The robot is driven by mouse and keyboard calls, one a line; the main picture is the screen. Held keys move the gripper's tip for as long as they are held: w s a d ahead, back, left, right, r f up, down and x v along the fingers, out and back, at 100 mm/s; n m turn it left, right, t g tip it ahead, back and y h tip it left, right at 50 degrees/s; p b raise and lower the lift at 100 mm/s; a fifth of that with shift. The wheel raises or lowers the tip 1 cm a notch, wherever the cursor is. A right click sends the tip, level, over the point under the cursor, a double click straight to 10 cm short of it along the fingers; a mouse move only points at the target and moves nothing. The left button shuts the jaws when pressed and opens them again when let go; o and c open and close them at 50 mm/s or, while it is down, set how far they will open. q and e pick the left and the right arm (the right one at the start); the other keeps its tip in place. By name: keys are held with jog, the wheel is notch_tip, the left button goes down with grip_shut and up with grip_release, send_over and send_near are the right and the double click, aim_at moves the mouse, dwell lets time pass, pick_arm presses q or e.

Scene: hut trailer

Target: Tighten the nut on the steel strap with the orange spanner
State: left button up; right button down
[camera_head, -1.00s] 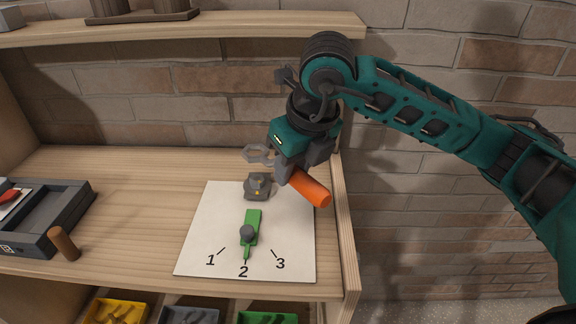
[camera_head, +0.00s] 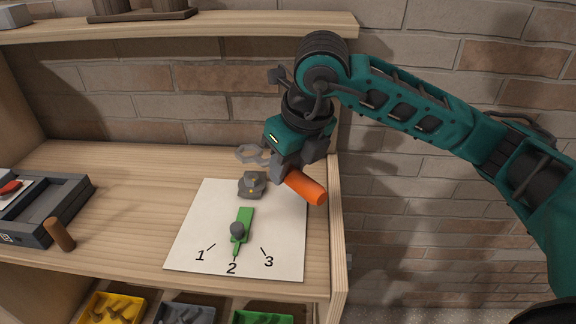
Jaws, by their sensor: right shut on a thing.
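My right gripper (camera_head: 284,172) is shut on the orange spanner (camera_head: 306,188). The orange handle sticks out to the lower right of the jaws, and the grey ring-shaped head (camera_head: 253,154) sticks out to the left. The spanner is held above the far right part of the bench. A small grey fixture (camera_head: 252,185) with a yellowish spot sits on the white sheet just below the spanner head; the head looks apart from it. I cannot make out the nut or the steel strap clearly. My left gripper is not in view.
A green lever with a grey knob (camera_head: 238,229) lies on the white sheet (camera_head: 194,238), pointing near the 2 of marks 1, 2 and 3. A dark tray (camera_head: 72,199) and brown peg (camera_head: 59,235) are at left. The bench's middle left is clear. Coloured bins sit below.

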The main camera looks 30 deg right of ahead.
notch_tip(320, 180, down, 5)
jog(key=b, duration=0.4)
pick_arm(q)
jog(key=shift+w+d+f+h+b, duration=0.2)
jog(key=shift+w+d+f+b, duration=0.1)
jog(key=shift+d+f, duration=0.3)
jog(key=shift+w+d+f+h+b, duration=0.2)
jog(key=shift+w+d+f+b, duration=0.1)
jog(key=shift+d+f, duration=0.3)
pick_arm(e)
jog(key=shift+w+d+r+n+g+y, duration=0.1)
jog(key=shift+w+d+n+g+y, duration=0.2)
jog(key=shift+w+d+n, duration=0.75)
jog(key=shift+w+d+r+n+g+y, duration=0.15)
jog(key=shift+w+d+n+y, duration=0.3)
jog(key=shift+d+n, duration=1.15)
jog(key=shift+w+d+f+n+g+y, duration=0.1)
jog(key=shift+w+d+n+g+y, duration=0.2)
jog(key=shift+w+d+n, duration=0.95)
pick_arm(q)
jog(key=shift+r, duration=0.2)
pick_arm(e)
jog(key=shift+s+a+n, duration=0.25)
jog(key=shift+s+n, duration=0.05)
jog(key=shift+s, duration=0.2)
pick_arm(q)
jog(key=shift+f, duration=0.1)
